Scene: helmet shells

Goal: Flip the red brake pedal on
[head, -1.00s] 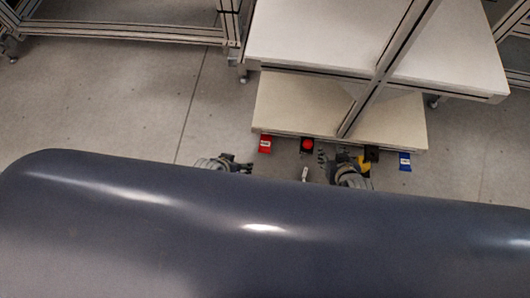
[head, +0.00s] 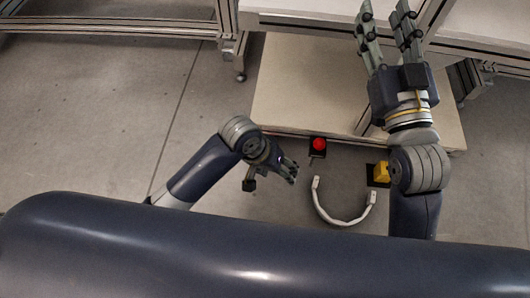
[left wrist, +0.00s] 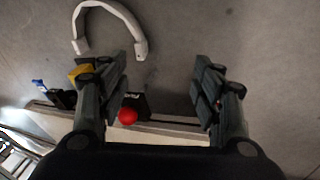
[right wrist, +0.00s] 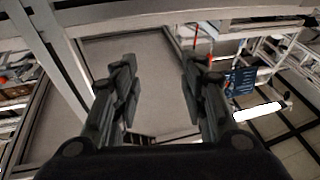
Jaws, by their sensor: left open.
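My left gripper (head: 272,178) points down and to the right there. Its fingers stand apart in the left wrist view (left wrist: 160,65), with nothing between the tips. My right gripper (head: 385,12) is raised over the shelf structure, fingers spread and empty; it also shows open in the right wrist view (right wrist: 160,62).
A round red button (head: 318,144) on a black base sits at the front edge of the platform (head: 300,85). A yellow part (head: 381,171) on a black base is right of it, beside my right arm. A white curved band (head: 341,222) lies on the floor. A blue part (left wrist: 39,85) shows farther left.

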